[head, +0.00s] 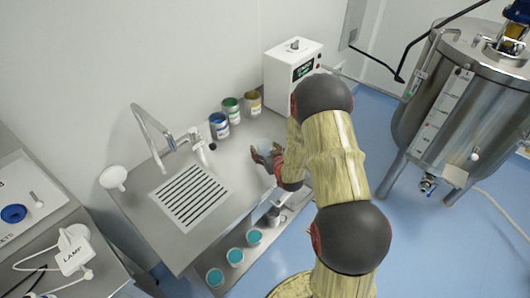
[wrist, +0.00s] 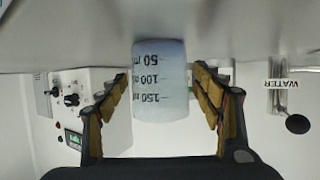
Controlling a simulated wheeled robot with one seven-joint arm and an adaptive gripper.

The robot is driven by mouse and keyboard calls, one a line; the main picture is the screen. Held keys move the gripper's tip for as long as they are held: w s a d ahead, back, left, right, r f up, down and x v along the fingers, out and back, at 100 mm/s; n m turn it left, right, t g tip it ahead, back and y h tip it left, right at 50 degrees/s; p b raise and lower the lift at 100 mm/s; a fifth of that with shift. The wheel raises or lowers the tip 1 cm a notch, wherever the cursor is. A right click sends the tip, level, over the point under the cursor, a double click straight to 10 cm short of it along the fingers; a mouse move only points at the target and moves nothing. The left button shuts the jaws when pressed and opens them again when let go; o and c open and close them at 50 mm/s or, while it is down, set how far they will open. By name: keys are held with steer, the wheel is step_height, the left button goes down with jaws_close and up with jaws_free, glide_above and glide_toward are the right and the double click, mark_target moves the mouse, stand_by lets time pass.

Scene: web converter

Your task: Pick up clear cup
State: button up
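The clear cup (wrist: 160,110) is a translucent beaker with 50, 100 and 150 ml marks. It appears upside down in the wrist view, against the grey counter surface at the top of that picture. My gripper (wrist: 160,82) is open, with one finger on each side of the cup. A narrow gap shows between the cup and each fingertip. In the head view my gripper (head: 266,156) is low over the front part of the steel counter (head: 235,165). The cup is a small pale shape there, mostly hidden by my fingers.
Several paint cans (head: 230,108) stand at the counter's back, beside a white control box (head: 291,75). A faucet (head: 150,135) and drain grate (head: 190,197) are at left. Teal-filled cups (head: 235,256) sit on a lower shelf. A steel tank (head: 460,110) stands at right.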

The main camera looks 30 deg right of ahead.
steer(key=c, duration=1)
steer(key=shift+r, duration=0.1)
steer(key=shift+c, duration=0.5)
